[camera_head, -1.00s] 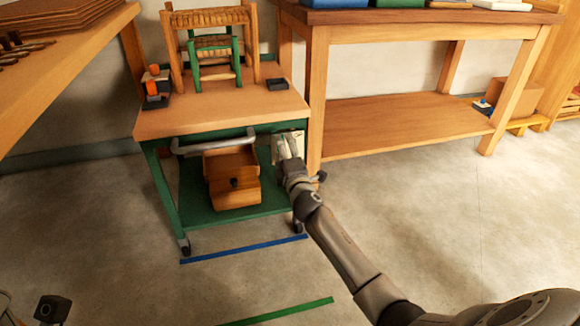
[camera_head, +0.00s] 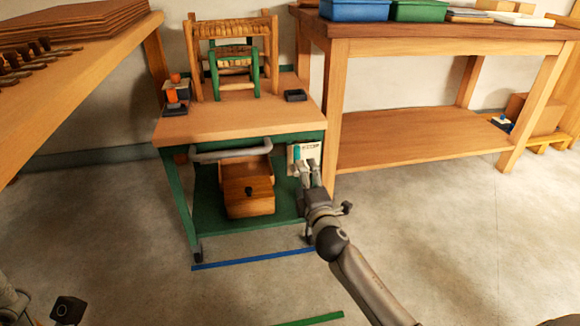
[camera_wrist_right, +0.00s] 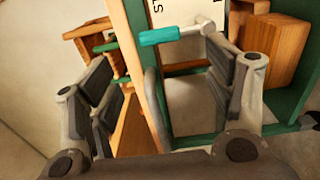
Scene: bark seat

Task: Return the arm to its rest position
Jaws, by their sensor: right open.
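My right gripper (camera_head: 311,167) is at the right front of the green cart (camera_head: 180,205), just below a white card (camera_head: 306,151) with dark lettering. In the right wrist view its two fingers are spread with nothing between them (camera_wrist_right: 160,68). A teal-handled tool (camera_wrist_right: 174,35) with a metal end lies across the card beyond the fingers; its teal handle also shows in the head view (camera_head: 296,153). Whether a finger touches the card or tool is unclear. At the lower left of the head view only part of my left arm shows; its fingers are out of sight.
Woven-seat stools (camera_head: 233,55) and a small black tray (camera_head: 295,96) stand on top. A wooden workbench (camera_head: 430,45) is at right, another table (camera_head: 75,75) at left.

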